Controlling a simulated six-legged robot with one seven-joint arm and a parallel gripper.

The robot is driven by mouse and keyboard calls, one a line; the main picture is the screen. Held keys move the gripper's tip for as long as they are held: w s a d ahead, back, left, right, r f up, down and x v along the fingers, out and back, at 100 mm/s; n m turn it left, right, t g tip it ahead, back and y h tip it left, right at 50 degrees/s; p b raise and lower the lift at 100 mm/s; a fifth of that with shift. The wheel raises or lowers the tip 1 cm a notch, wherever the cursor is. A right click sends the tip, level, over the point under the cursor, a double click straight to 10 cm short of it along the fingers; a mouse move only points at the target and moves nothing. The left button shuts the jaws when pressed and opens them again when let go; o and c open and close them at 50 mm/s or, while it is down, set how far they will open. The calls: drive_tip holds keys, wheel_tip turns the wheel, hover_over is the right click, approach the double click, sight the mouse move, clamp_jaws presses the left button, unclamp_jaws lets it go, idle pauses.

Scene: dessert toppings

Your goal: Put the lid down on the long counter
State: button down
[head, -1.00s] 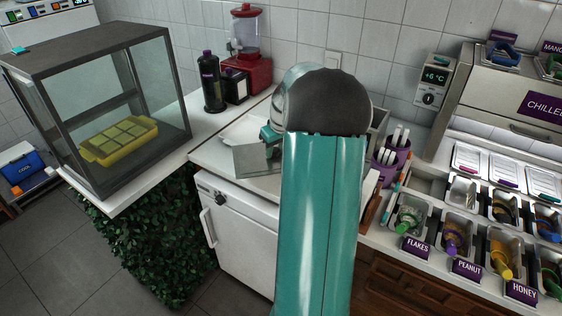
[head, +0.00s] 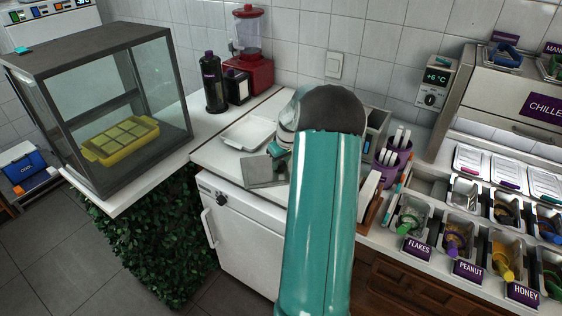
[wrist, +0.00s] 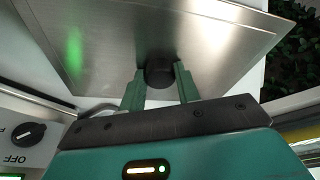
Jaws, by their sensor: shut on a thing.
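The lid (head: 262,172) is a flat grey metal plate in the head view, in front of a shallow white tray. In the wrist view the lid (wrist: 215,45) fills the upper middle, with a dark round knob (wrist: 160,72) on it. My gripper (wrist: 160,88) has its two green fingers on either side of the knob, shut on it. In the head view my gripper (head: 277,158) is at the lid's right side, partly hidden by my arm. The lid is over the white worktop of the cabinet (head: 240,235); I cannot tell whether it touches. The white counter (head: 207,125) runs left of it.
A glass case (head: 110,110) with a yellow tray (head: 120,138) stands on the left counter. A dark bottle (head: 212,82) and a red blender (head: 250,70) are behind. Purple cups (head: 392,158) and topping bins (head: 460,225) are at right. The white tray (head: 248,132) lies behind the lid.

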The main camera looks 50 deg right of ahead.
sight(286, 173)
drive_tip(key=c, duration=1)
unclamp_jaws()
drive_tip(key=v, duration=1.2)
drive_tip(key=w+a+r+n, duration=0.1)
drive_tip(key=a+r, duration=0.3)
drive_tip(key=a, duration=0.5)
drive_tip(key=w+a+r, duration=0.1)
drive_tip(key=a+r, duration=0.2)
drive_tip(key=a, duration=0.7)
drive_tip(key=a+r+n, duration=0.1)
drive_tip(key=a+r, duration=0.3)
drive_tip(key=a, duration=0.5)
drive_tip(key=s+a+t, duration=0.1)
drive_tip(key=s+a, duration=0.3)
drive_tip(key=a, duration=0.2)
drive_tip(key=s+a+n, duration=0.1)
drive_tip(key=s+a, duration=0.4)
drive_tip(key=a, duration=0.2)
drive_tip(key=s+a+t+y, duration=0.1)
drive_tip(key=s+a, duration=0.4)
drive_tip(key=a, duration=0.2)
drive_tip(key=shift+a+f+t, duration=0.15)
drive_tip(key=shift+f+t, duration=0.1)
drive_tip(key=shift+t, duration=0.05)
drive_tip(key=shift+s, duration=0.1)
